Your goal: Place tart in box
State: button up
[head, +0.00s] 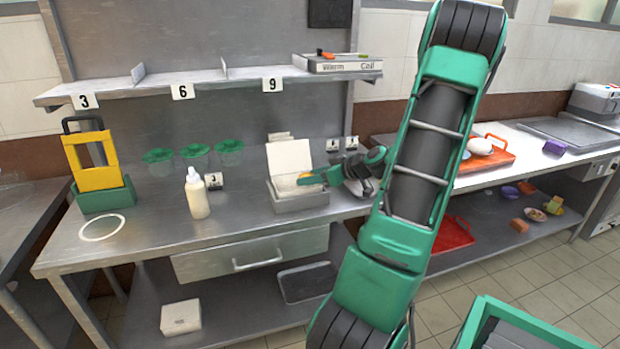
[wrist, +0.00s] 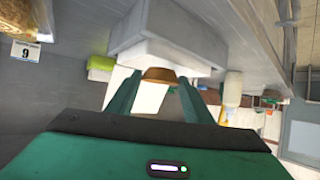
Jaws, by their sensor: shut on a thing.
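The white box (head: 300,203) stands on the steel counter with its lid raised at the back. My gripper (head: 318,177) reaches in from the right, over the right part of the open box. A small orange-yellow tart (head: 309,180) is at its fingertips. In the wrist view, my gripper (wrist: 158,92) is shut on the brown-orange tart (wrist: 160,75), close to the pale box (wrist: 165,38). I cannot tell whether the tart touches the box. Part of the inside is hidden by my gripper.
A white bottle (head: 197,194) stands left of the box, with green-lidded containers (head: 195,155) behind. A yellow and green caddy (head: 102,190) and a white ring (head: 102,228) are farther left. A numbered shelf (head: 210,84) hangs above. The counter front between ring and bottle is clear.

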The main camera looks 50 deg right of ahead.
jog(key=shift+f, duration=0.6)
jog(key=o, duration=1)
